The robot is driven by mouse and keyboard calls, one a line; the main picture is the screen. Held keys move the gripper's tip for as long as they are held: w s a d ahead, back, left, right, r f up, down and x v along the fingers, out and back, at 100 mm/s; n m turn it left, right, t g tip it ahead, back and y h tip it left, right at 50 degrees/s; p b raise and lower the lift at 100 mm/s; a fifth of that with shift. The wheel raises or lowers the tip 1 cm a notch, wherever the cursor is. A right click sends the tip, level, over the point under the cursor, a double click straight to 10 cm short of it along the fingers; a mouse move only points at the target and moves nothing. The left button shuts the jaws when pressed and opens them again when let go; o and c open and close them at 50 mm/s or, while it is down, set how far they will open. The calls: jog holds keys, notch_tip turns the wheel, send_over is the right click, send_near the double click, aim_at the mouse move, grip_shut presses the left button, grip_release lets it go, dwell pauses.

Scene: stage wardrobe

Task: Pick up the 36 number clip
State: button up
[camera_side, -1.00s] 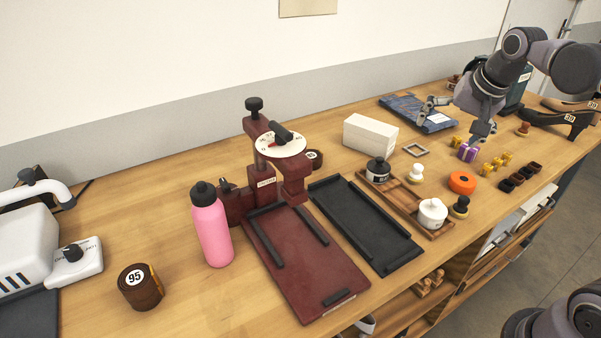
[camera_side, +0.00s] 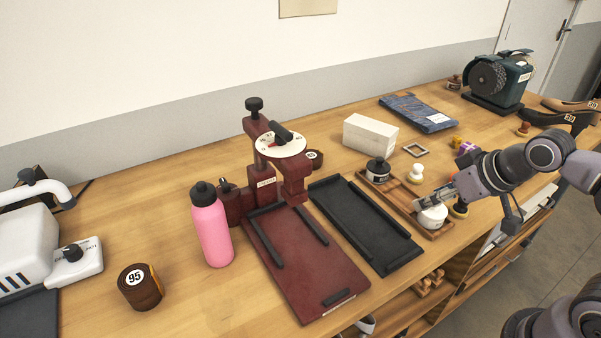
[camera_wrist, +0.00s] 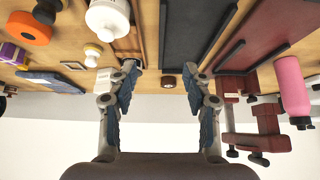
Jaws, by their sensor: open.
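No label that I can clearly read as 36 shows. A small brown round piece with a pale number label (camera_side: 314,159) stands behind the red press; its number is too small to read for sure. It also shows in the wrist view (camera_wrist: 168,81), between and beyond my fingers. A larger brown piece marked 95 (camera_side: 140,287) stands at the front left. Another small labelled brown piece (camera_side: 454,82) is by the grinder. My gripper (camera_wrist: 161,68) is open with nothing between its fingers. In the side view it is at the white pot (camera_side: 433,218), partly covering it.
The red press (camera_side: 305,270), pink bottle (camera_side: 212,232) and black tray (camera_side: 366,228) fill the middle. A white box (camera_side: 370,135) and wooden tray (camera_side: 401,200) with jars stand right of them. A grinder (camera_side: 499,80) is at the back right. Wood behind the press is mostly clear.

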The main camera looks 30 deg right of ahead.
jog(key=w+d+r+n+g+h, duration=0.1)
jog(key=w+d+n+g, duration=0.3)
jog(key=d, duration=0.7)
jog(key=w+d+r+n+t+h, duration=0.1)
jog(key=w+d+n+h, duration=0.3)
jog(key=d, duration=0.7)
jog(key=w+d+n+g+y, duration=0.1)
jog(key=w+d+n+g, duration=0.1)
jog(key=d+n, duration=0.6)
jog(key=s+d+f+n+g, duration=0.2)
jog(key=d+f, duration=0.2)
jog(key=d, duration=1)
jog(key=shift+s+d+x, duration=0.1)
jog(key=shift+s+x, duration=0.05)
jog(key=shift+x, duration=1.6)
jog(key=shift+s+d+x, duration=0.1)
jog(key=shift+s+x, duration=0.05)
jog(key=shift+x, duration=1.6)
jog(key=shift+s+d+x, duration=0.1)
jog(key=shift+s+x, duration=0.05)
jog(key=shift+x, duration=1.6)
jog(key=shift+r, duration=0.1)
jog(key=c, duration=0.8)
